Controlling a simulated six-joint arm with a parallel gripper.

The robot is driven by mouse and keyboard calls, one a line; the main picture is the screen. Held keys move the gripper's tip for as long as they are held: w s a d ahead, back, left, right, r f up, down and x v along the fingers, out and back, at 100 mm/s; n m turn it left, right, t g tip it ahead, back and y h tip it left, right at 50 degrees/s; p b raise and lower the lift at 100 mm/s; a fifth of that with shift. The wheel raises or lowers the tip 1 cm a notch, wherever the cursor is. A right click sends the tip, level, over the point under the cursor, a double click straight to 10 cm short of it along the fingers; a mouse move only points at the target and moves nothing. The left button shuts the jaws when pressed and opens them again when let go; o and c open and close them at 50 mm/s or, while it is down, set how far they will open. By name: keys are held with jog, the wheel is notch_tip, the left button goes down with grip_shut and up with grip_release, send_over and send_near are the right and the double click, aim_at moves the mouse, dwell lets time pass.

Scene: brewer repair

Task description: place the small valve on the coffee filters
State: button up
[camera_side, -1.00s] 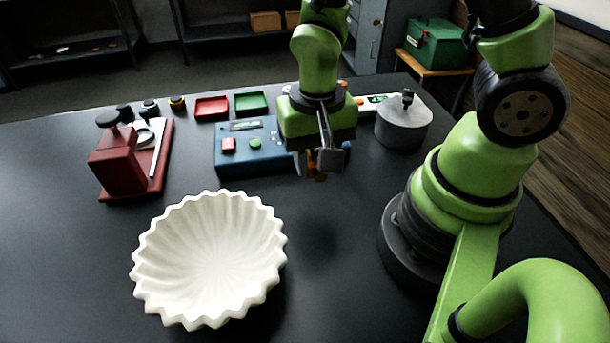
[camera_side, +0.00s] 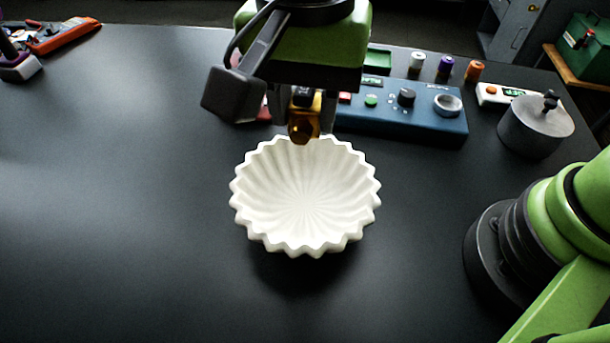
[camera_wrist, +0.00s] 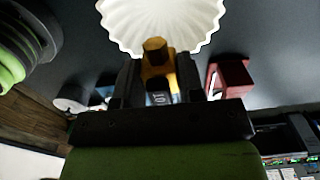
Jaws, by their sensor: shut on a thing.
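The small valve (camera_side: 304,128) is brass-coloured with a dark body part. It also shows in the wrist view (camera_wrist: 157,58). My gripper (camera_side: 304,110) is shut on it, with one dark finger on each side. The coffee filters (camera_side: 306,200) are a white, fluted, open bowl shape on the dark table, and they show at the top of the wrist view (camera_wrist: 165,20). In the side view the valve overlaps their far rim. Its exact height above the rim is hard to tell. The bowl looks empty.
A blue control box (camera_side: 400,122) stands behind and right of the filters. A grey lidded pot (camera_side: 536,128) stands further right. A red-orange tool (camera_side: 65,37) lies at the far left. A red object (camera_wrist: 231,76) shows in the wrist view. The table left and front is clear.

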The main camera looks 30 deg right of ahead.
aim_at(304, 188)
notch_tip(304, 188, down, 10)
jog(key=shift+a+r, duration=0.15)
jog(key=shift+r, duration=0.05)
dwell(0.3)
jog(key=o, duration=1)
jog(key=shift+f, duration=0.1)
notch_tip(304, 188, up, 12)
jog(key=shift+r, duration=0.2)
